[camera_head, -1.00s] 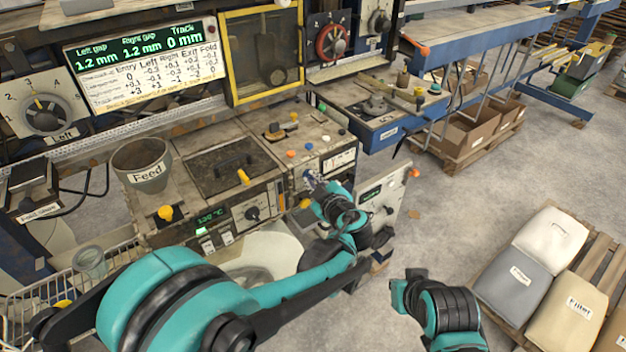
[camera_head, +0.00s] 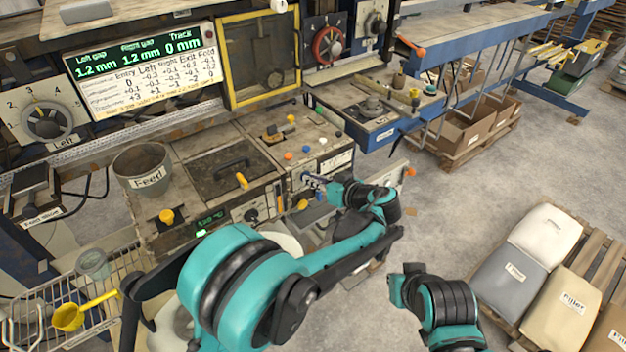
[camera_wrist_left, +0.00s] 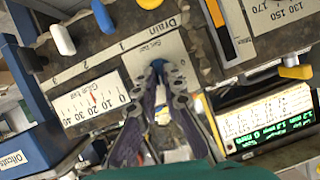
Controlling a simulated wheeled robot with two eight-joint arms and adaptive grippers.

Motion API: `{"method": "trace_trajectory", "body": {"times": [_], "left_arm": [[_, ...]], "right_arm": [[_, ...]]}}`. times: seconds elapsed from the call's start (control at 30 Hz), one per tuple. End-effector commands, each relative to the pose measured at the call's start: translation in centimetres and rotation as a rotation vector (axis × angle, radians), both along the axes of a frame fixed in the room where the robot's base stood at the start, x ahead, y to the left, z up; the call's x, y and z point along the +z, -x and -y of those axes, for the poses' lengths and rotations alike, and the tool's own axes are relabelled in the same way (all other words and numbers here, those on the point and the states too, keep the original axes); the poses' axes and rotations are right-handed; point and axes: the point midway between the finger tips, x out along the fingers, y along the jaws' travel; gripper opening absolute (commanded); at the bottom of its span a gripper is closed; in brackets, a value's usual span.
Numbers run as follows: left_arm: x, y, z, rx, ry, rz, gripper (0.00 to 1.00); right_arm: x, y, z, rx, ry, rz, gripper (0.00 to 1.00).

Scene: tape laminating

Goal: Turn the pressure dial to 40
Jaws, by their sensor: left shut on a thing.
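My left gripper (camera_head: 314,184) is at the front panel of the glue machine (camera_head: 270,192). In the left wrist view, its two dark fingers (camera_wrist_left: 158,70) come together on a small knob in front of a pale plate. The fingers hide most of the knob, so its pointer cannot be read.
A yellow lever (camera_wrist_left: 296,72) and a black-and-orange strip (camera_wrist_left: 222,35) are near the fingers. Coloured buttons line the machine's top edge. A blue bin (camera_wrist_left: 30,130) labelled "Offcuts" is at the left. Filler sacks (camera_head: 545,235) lie on a pallet; the floor between is clear.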

Motion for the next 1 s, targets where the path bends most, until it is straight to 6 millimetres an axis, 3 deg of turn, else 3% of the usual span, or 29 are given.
{"method": "trace_trajectory", "body": {"times": [1.0], "left_arm": [[-0.8,-0.6,0.5,0.005,-0.778,-0.564,0.0]], "right_arm": [[-2.0,0.0,0.0,0.0,0.0,0.0,0.0]]}}
